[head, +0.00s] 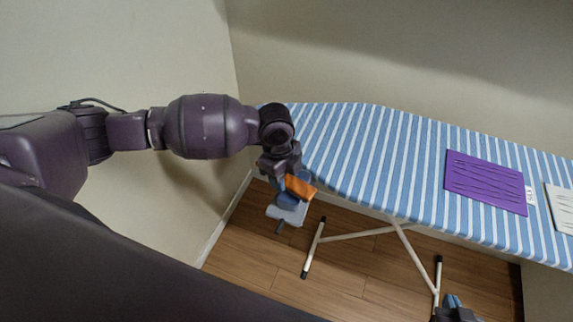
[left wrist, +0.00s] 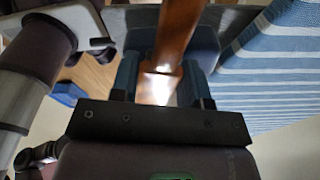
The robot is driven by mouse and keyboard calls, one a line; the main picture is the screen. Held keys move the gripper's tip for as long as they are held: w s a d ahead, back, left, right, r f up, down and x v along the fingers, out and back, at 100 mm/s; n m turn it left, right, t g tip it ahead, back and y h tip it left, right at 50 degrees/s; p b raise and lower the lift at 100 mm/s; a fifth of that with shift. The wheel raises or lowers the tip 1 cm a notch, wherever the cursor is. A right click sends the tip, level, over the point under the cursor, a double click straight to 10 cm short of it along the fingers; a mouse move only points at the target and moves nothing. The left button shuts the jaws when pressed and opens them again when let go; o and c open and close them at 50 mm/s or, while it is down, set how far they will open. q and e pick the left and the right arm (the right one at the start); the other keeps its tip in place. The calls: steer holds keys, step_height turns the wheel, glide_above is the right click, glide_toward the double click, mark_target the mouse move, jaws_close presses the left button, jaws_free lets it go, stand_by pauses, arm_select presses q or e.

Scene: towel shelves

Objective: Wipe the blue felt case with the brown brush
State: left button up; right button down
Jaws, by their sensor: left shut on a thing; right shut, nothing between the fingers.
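My left gripper (head: 294,196) is shut on the orange-brown brush (head: 300,187), beside the left end of the ironing board. In the left wrist view the brown brush (left wrist: 176,38) stands between the blue finger pads, with a bright glare on its lower part. A grey-blue flat surface shows behind it, and I cannot tell what it belongs to. My right gripper (head: 454,302) is shut and empty at the bottom edge of the head view, mostly cut off. I cannot clearly make out the blue felt case in either view.
The ironing board (head: 350,150) has a blue and white striped cover. A purple mat (head: 486,182) and a white sheet (head: 560,207) lie on its right part; its left part is clear. White legs (head: 415,255) stand on the wooden floor (head: 250,245). Walls are close behind and left.

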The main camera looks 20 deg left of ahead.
arm_select(q)
steer(key=shift+s+f, duration=0.1)
steer(key=shift+s, duration=0.15)
step_height(320, 180, up, 2)
steer(key=shift+r+p, duration=0.1)
steer(key=shift+p, duration=1.15)
steer(key=shift+w+r, duration=0.1)
steer(key=shift+r, duration=1.85)
steer(key=shift+r, duration=0.1)
